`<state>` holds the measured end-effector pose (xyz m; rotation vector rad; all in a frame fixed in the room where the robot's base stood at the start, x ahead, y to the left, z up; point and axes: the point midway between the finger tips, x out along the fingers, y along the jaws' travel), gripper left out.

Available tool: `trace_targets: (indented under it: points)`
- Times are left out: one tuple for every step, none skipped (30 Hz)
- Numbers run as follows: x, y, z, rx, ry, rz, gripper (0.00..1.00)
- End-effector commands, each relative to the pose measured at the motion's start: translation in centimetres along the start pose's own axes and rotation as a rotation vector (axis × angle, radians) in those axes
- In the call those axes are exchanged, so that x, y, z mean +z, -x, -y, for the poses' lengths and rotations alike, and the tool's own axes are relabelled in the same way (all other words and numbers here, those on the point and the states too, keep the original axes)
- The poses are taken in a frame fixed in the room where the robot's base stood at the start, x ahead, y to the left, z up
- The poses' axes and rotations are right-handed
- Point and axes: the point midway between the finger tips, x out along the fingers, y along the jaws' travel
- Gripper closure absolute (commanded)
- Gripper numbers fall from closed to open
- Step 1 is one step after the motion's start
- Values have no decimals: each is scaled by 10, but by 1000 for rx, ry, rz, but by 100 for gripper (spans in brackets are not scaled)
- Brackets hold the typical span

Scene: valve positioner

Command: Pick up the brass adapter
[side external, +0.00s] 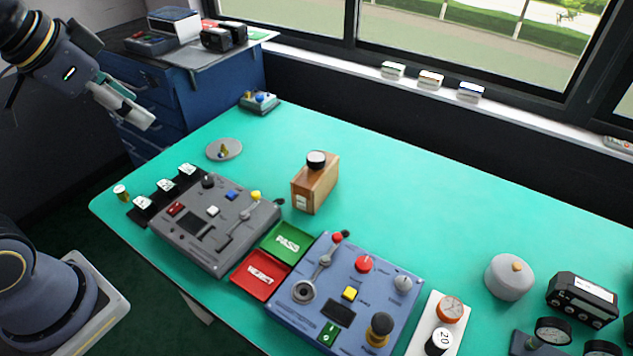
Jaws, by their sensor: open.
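A small brass-coloured piece (223,152) stands on a round grey plate (236,147) at the back left of the green table. Another small brass-coloured piece with a pale top (120,192) stands near the table's left edge. Both are too small to tell which is the brass adapter. My gripper (145,122) is open and empty in the upper left, pointing down and right. In the picture it is up and left of the plate, apart from both pieces.
A grey control box (215,240) and a blue control box (345,300) stand at the front. Green PASS (287,242) and red (260,275) trays lie between them. A wooden block (315,190) with a black knob stands mid-table. The table's back right is clear.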

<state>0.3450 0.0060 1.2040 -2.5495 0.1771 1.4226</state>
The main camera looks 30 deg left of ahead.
Motion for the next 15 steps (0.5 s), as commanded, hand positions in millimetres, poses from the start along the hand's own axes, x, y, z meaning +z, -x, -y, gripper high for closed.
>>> trace_targets:
  points:
    - [-12,-6,14,-10,-12,24,42]
    - [-18,-9,24,-16,-20,35,42]
    - [-26,-15,38,-25,-27,54,42]
    - [-31,-20,49,-31,-30,70,42]
    - [-35,-27,62,-37,-30,88,42]
    - [-39,-36,80,-45,-27,114,42]
    - [-40,-44,96,-51,-21,135,42]
    - [-40,-52,112,-56,-12,159,42]
    - [-37,-66,136,-61,5,193,42]
    - [-32,-76,155,-64,21,220,42]
    - [-26,-87,174,-65,39,248,42]
    - [-14,-101,199,-65,67,285,42]
    - [-2,-112,217,-63,92,312,42]
    - [11,-122,234,-61,119,340,42]
    - [31,-135,254,-56,158,375,42]
